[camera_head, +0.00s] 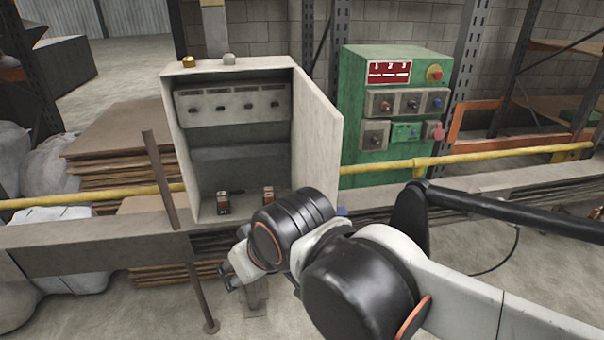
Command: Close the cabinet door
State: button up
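The grey cabinet (178,135) stands open at the centre left. Its door (316,128) is hinged on the cabinet's right side and swings out toward me, well away from the opening. My gripper (229,281) is low in front of the cabinet, below its bottom edge, and appears apart from the door. It is small and partly hidden by my own wrist and arm links, so I cannot tell whether its fingers are open or shut. My arm covers the area below the door's lower edge.
A green control box (352,100) with buttons stands right of the door. A yellow pipe (375,167) runs behind, and a grey beam (90,247) crosses below the cabinet. A rusty post (165,190) stands at front left. Small brown items (223,203) sit inside the cabinet.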

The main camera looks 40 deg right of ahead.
aim_at(318, 123)
jog(key=k+l, duration=0.1)
jog(key=l, duration=0.3)
jog(key=k+l, duration=0.1)
jog(key=l, duration=0.25)
jog(key=k+l, duration=0.1)
jog(key=l, duration=0.7)
jog(key=k+l+z, duration=0.2)
jog(key=k+z, duration=0.15)
jog(key=k, duration=0.15)
